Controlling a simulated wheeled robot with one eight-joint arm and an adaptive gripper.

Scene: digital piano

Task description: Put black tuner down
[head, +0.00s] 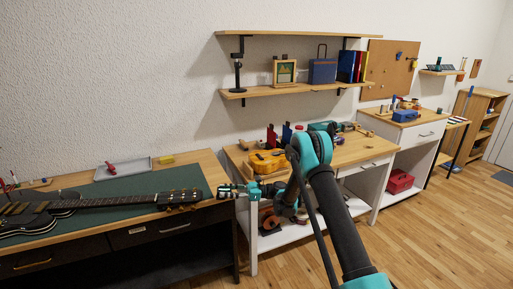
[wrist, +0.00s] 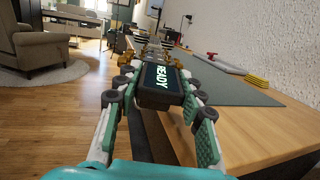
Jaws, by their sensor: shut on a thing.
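The black tuner (wrist: 160,86), a small dark block with a lit screen reading "READY", sits between the fingers of my gripper (wrist: 157,97) in the wrist view. My gripper is shut on it. In the head view my gripper (head: 231,191) is at the right end of the left workbench, just right of the headstock of a dark electric guitar (head: 110,202). The tuner is too small there to make out clearly. Whether it touches the headstock behind it I cannot tell.
The guitar lies on a green mat (head: 139,184) on the wooden left bench (head: 211,168). A grey tray (head: 122,168) and a yellow item (head: 166,159) lie behind it. Bare wood shows right of the mat.

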